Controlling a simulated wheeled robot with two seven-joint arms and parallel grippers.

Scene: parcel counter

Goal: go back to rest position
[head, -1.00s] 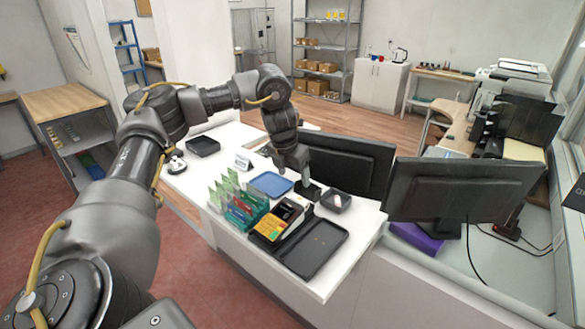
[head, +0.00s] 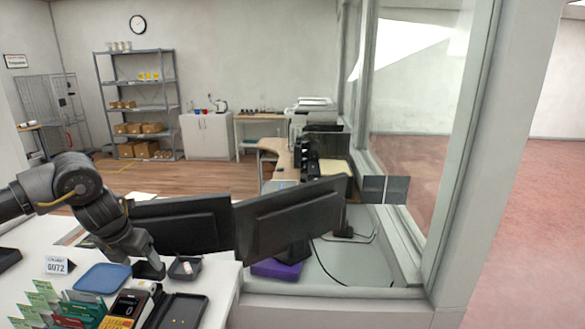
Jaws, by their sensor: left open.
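My left gripper (head: 146,266) points down over the white counter, its arm coming in from the left edge. Its fingers are near a small dark block on the counter, between the blue tray (head: 102,278) and a small black dish (head: 184,268). I cannot tell whether it touches the block. No object shows held in it. My right gripper and arm are not in view.
On the counter stand a number sign (head: 57,266), a rack of green cards (head: 45,298), a card terminal (head: 125,308) and an open black tray (head: 182,312). Two monitors (head: 290,220) stand behind. A glass partition (head: 415,130) rises on the right.

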